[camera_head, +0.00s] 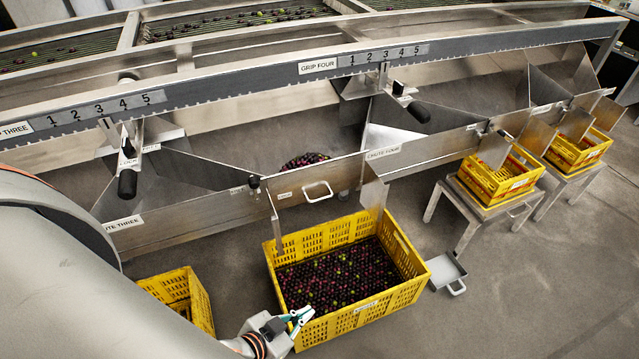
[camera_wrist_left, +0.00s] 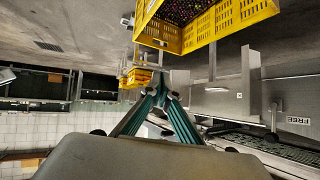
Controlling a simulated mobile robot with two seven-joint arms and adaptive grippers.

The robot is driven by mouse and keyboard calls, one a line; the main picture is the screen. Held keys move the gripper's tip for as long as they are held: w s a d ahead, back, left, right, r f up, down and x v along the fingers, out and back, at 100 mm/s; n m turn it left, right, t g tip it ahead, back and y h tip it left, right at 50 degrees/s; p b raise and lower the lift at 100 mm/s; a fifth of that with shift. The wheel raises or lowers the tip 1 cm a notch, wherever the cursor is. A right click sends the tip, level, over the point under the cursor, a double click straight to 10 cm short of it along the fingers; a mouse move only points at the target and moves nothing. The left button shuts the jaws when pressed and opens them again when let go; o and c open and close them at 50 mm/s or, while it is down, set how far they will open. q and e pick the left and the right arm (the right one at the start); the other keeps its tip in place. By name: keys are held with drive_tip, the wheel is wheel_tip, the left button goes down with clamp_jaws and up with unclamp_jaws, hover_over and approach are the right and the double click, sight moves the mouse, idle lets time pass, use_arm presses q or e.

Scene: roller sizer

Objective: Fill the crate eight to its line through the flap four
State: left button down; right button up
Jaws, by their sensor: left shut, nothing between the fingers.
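A large yellow crate (camera_head: 352,322) stands below the chute labelled four (camera_head: 383,153), holding dark purple and some green fruit. Its front label is too small to read, and I cannot make out a fill line. A metal flap with a pale handle (camera_head: 318,191) is at the chute mouth above the crate; whether it is open is unclear. A small heap of dark fruit (camera_head: 305,160) lies behind it. My left gripper (camera_head: 303,316) is shut and empty at the crate's front left corner. In the left wrist view its fingertips (camera_wrist_left: 163,78) meet below the crate (camera_wrist_left: 232,18). My right gripper is not in view.
Another yellow crate (camera_head: 199,300) stands at lower left, partly hidden by my arm. A grey scoop-like pan (camera_head: 447,272) lies on the floor right of the large crate. Smaller yellow crates (camera_head: 497,190) sit on stands further right. Black-knobbed levers (camera_head: 418,112) project from the machine.

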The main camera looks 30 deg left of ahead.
use_arm(q)
drive_tip(key=c, duration=2.4)
unclamp_jaws()
drive_tip(key=shift+c, duration=0.2)
drive_tip(key=m+t+y+b, duration=0.4)
drive_tip(key=m+t+b, duration=0.5)
drive_tip(key=m+b, duration=0.7)
approach(320, 199)
drive_tip(key=w+n+b, duration=0.2)
drive_tip(key=w, duration=0.7)
drive_tip(key=shift+w+a+r, duration=0.35)
drive_tip(key=shift+a, duration=0.05)
drive_tip(key=shift+w, duration=0.2)
drive_tip(key=shift+r, duration=0.1)
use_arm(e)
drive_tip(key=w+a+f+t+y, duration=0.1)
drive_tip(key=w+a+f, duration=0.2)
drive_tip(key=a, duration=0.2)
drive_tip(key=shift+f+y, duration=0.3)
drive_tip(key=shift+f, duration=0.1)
